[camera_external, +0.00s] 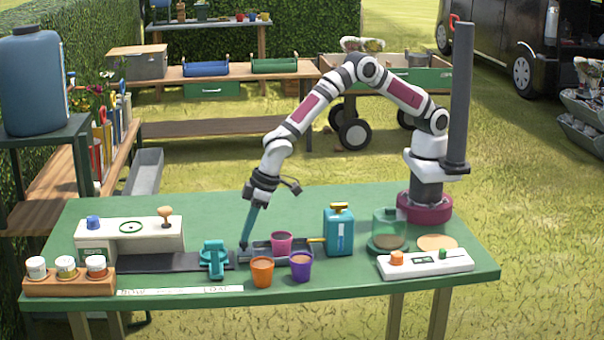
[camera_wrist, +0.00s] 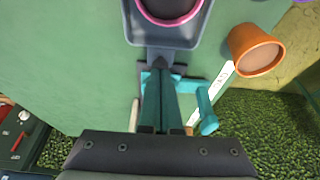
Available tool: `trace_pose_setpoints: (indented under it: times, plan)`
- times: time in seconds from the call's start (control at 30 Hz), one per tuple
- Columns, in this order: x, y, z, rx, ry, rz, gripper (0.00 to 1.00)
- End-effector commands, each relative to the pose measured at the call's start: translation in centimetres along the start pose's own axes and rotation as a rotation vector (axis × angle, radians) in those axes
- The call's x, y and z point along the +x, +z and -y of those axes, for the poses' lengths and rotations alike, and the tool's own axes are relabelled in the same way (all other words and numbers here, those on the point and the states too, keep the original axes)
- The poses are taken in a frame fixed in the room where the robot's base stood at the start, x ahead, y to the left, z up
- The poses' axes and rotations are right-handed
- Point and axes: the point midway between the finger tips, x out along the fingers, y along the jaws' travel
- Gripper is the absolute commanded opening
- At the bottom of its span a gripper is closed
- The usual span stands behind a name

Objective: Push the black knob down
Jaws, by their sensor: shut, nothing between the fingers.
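My gripper (camera_external: 245,243) points down, its teal fingers shut and empty, at the left end of a dark grey tray (camera_external: 262,254). A small dark part shows at the fingertips, but I cannot tell whether it is the black knob or whether they touch. In the wrist view the shut fingers (camera_wrist: 160,75) reach toward the narrow end of the tray (camera_wrist: 140,32). A pink pot (camera_external: 281,243) stands in the tray. A teal clamp-like piece (camera_external: 213,258) stands just left of the fingers, on a dark strip (camera_external: 165,262).
An orange pot (camera_external: 262,271) and a purple pot (camera_external: 300,267) stand in front of the tray. A teal dispenser (camera_external: 339,232) with a yellow spout is to its right. A white panel (camera_external: 425,264), a white box (camera_external: 130,240) and a wooden jar rack (camera_external: 70,284) are farther out.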

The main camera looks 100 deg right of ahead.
Motion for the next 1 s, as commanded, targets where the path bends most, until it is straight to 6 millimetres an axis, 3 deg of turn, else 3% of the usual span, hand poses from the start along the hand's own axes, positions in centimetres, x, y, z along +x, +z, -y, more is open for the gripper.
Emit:
trace_pose_setpoints:
  times: [0.17, 0.33, 0.7, 1.0]
  plan:
    - [-0.5, 0.0, 0.0, -0.003, 0.001, 0.003, 0.00]
    - [-4.3, -0.9, 0.0, 0.001, -0.002, -0.004, 0.00]
    - [-12.4, -0.9, 0.0, 0.000, -0.001, -0.002, 0.00]
    - [-14.0, -0.8, -0.1, 0.000, 0.000, -0.001, 0.00]
